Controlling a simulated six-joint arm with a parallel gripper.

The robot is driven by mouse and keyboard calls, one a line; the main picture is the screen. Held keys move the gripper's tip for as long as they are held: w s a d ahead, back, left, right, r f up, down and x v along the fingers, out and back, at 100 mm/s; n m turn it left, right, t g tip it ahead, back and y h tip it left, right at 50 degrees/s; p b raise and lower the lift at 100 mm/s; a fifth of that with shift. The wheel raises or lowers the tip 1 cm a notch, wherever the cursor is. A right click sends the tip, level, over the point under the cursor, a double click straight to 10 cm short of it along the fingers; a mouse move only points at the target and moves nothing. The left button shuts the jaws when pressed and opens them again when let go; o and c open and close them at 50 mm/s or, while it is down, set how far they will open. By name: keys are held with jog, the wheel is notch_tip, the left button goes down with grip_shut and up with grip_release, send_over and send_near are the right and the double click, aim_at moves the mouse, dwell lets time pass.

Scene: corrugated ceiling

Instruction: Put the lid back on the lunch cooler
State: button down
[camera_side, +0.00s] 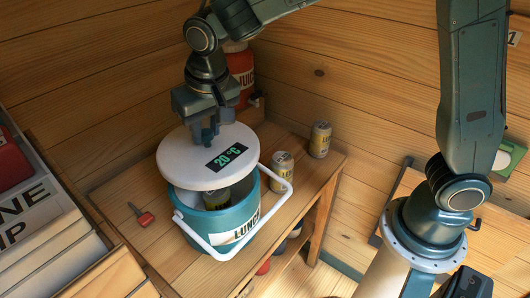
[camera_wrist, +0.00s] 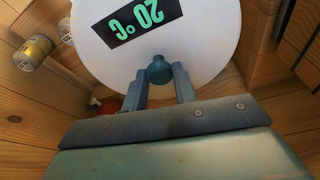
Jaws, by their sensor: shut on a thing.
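The white round lid (camera_side: 180,160) with a black "20 °C" display hangs over the teal lunch cooler (camera_side: 222,223) in the side view. It sits a little tilted and toward the back left, leaving an opening at the front right where a can (camera_side: 215,198) shows inside. My gripper (camera_side: 207,138) is shut on the lid's teal knob. The knob (camera_wrist: 159,70) and lid (camera_wrist: 190,40) also show in the wrist view, the knob between the two fingers. The cooler's white handle (camera_side: 215,250) is folded down at the front. The cooler is hidden in the wrist view.
Two yellow cans (camera_side: 281,171) (camera_side: 320,139) stand on the wooden table (camera_side: 130,195) right of the cooler. A red-tagged key (camera_side: 143,216) lies at left. A red jug (camera_side: 240,70) stands behind my gripper.

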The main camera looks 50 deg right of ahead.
aim_at(210, 148)
jog(key=shift+f, duration=0.15)
jog(key=shift+f, duration=3.05)
jog(key=shift+f, duration=0.15)
dwell(0.5)
jog(key=c, duration=0.6)
grip_release()
jog(key=shift+o, duration=0.2)
jog(key=shift+r, duration=3.5)
